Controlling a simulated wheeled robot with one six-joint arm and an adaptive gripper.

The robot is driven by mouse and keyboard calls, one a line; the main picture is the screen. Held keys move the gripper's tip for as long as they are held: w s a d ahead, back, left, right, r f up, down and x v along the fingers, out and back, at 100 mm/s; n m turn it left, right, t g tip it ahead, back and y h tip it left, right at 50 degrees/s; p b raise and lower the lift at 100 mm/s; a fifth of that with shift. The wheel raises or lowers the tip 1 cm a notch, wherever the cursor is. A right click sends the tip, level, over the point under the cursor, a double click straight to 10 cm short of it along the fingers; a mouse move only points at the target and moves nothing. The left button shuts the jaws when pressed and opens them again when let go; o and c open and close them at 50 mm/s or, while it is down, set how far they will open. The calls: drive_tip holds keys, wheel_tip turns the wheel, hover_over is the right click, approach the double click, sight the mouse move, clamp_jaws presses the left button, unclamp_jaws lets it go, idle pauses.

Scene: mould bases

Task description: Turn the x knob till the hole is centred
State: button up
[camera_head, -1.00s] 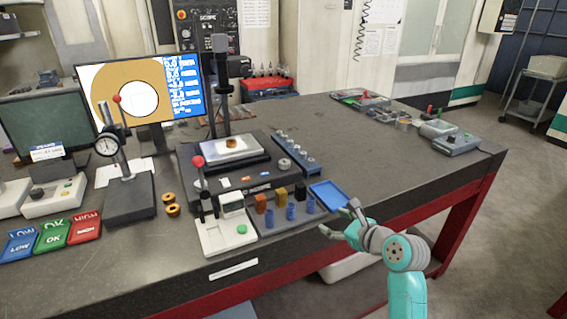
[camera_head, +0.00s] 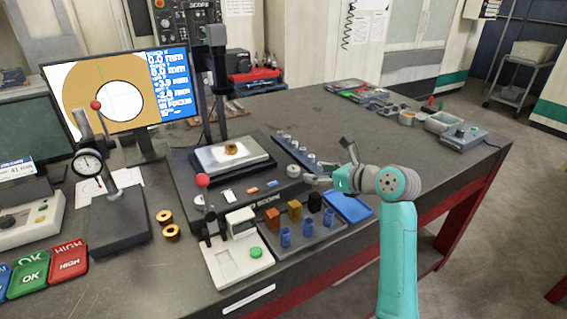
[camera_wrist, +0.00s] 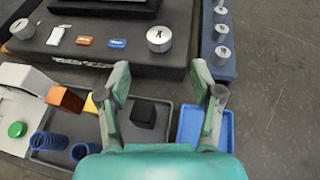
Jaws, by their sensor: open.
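The x knob (camera_wrist: 159,39) is a silver round knob marked X on the front right of the dark scope base; it also shows in the head view (camera_head: 293,171). My gripper (camera_wrist: 165,84) is open and empty, its two fingers pointing toward the knob but short of it. In the head view my gripper (camera_head: 318,170) is just right of the knob. The monitor (camera_head: 122,89) shows a white hole in a brown ring with crosshair lines. A small brass part (camera_head: 231,149) sits on the stage plate (camera_head: 212,158).
A grey tray (camera_head: 268,238) with coloured blocks and blue springs lies in front of the base. A blue tray (camera_head: 347,207) lies below my gripper. A rail with several silver pegs (camera_wrist: 222,51) stands right of the knob.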

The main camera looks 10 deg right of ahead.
sight(295, 169)
drive_tip(key=x, duration=1.1)
drive_tip(key=shift+a+r, duration=0.1)
drive_tip(key=shift+a, duration=0.1)
drive_tip(key=c, duration=1.2)
